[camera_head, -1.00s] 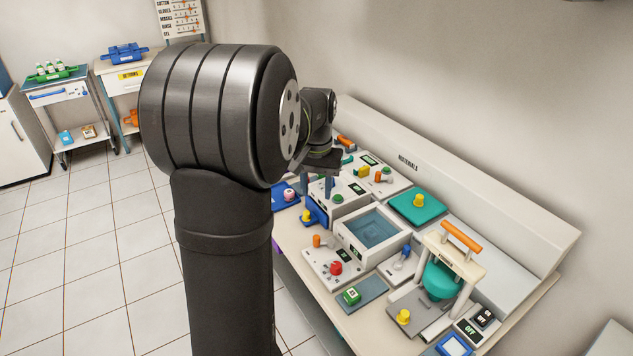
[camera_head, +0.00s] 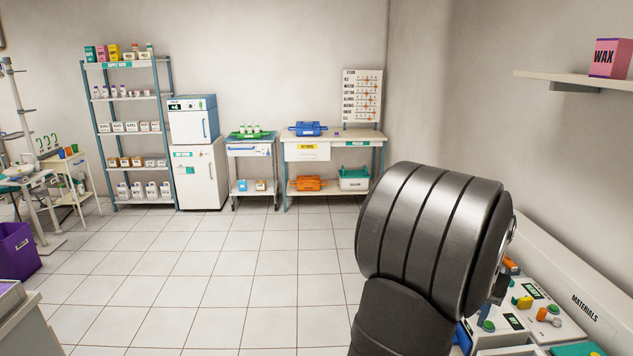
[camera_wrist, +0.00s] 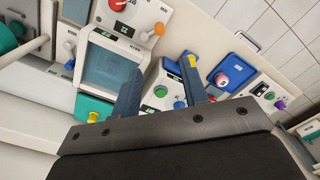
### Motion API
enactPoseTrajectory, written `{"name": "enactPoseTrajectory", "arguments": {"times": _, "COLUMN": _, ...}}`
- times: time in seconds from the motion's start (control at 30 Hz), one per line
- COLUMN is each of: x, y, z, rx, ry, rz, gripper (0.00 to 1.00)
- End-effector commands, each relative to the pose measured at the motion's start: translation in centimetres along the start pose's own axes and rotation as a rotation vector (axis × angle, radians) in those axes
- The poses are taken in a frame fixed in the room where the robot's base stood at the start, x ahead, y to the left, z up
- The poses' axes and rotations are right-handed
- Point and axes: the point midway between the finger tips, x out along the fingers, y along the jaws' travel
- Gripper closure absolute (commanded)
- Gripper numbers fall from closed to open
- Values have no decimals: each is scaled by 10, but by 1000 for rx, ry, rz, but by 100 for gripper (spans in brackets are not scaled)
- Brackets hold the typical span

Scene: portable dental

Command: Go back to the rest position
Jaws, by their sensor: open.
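My gripper (camera_wrist: 162,66) is open in the wrist view, with its two dark blue fingers apart and nothing between them. It is over the materials bench, above a white box with a green button (camera_wrist: 160,91). A square basin (camera_wrist: 108,65) with a blue inside lies to the left of the fingers. A blue tray (camera_wrist: 234,70) with a red-and-white round item lies to the right. In the head view my gripper is hidden behind my large dark arm joint, and only the bench's back ledge (camera_head: 575,300) and a few devices show.
White tiled floor (camera_head: 200,280) lies open to the left of my arm. Along the far wall stand a shelf rack (camera_head: 127,107), a small white fridge (camera_head: 200,175), a cart (camera_head: 252,150) and a table (camera_head: 360,140). A wall shelf (camera_head: 570,83) holds a pink WAX box (camera_head: 610,58).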

Motion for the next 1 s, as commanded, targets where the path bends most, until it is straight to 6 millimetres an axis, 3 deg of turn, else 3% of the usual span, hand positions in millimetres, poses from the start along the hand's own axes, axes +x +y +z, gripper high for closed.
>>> {"name": "enactPoseTrajectory", "arguments": {"times": 0.6, "x": 122, "y": 0, "z": 1, "rx": 0, "ry": -5, "rz": 0, "gripper": 60}}
{"name": "enactPoseTrajectory", "arguments": {"times": 0.8, "x": 147, "y": 0, "z": 1, "rx": 0, "ry": -4, "rz": 0, "gripper": 60}}
{"name": "enactPoseTrajectory", "arguments": {"times": 1.0, "x": 155, "y": 0, "z": 1, "rx": 0, "ry": -2, "rz": 0, "gripper": 60}}
